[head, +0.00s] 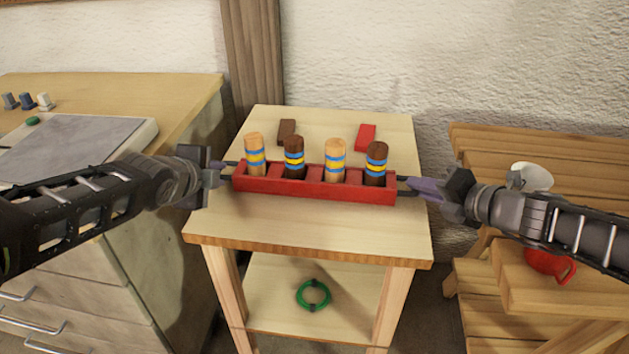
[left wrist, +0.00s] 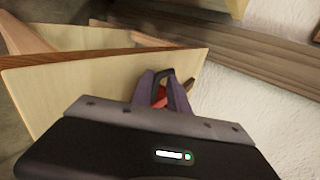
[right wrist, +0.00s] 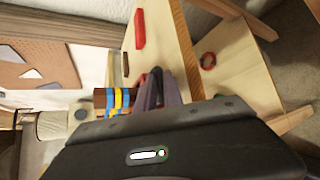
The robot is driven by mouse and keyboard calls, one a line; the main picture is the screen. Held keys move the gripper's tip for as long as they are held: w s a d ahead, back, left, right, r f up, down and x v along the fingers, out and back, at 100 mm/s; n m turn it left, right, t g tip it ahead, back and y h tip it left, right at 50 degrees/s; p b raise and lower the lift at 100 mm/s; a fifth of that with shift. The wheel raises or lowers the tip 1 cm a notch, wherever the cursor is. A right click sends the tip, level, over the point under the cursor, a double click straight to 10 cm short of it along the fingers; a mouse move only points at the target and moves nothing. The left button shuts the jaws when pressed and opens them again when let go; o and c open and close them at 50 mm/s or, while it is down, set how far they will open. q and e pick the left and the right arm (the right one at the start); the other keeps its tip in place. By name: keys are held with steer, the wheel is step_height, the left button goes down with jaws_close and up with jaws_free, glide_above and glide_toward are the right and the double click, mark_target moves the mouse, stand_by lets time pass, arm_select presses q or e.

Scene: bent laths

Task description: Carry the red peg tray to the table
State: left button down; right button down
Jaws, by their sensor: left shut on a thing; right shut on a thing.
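The red peg tray (head: 315,190) is level over the top of the small wooden table (head: 310,224); I cannot tell whether it touches the top. Several upright pegs stand in it, light (head: 335,160) and dark (head: 376,164) in turn, with blue and yellow bands. My left gripper (head: 227,170) is shut on the tray's left end. My right gripper (head: 407,186) is shut on its right end. The left wrist view shows a bit of red between the left fingers (left wrist: 164,84). The right wrist view shows banded pegs (right wrist: 115,100) beside the right fingers (right wrist: 156,82).
A brown block (head: 287,132) and a red block (head: 366,137) lie on the tabletop behind the tray. A green ring (head: 300,296) lies on the lower shelf. A drawer cabinet (head: 110,87) stands left, a slatted wooden bench (head: 490,150) right. The tabletop's front is clear.

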steer(key=shift+d+r, duration=0.1)
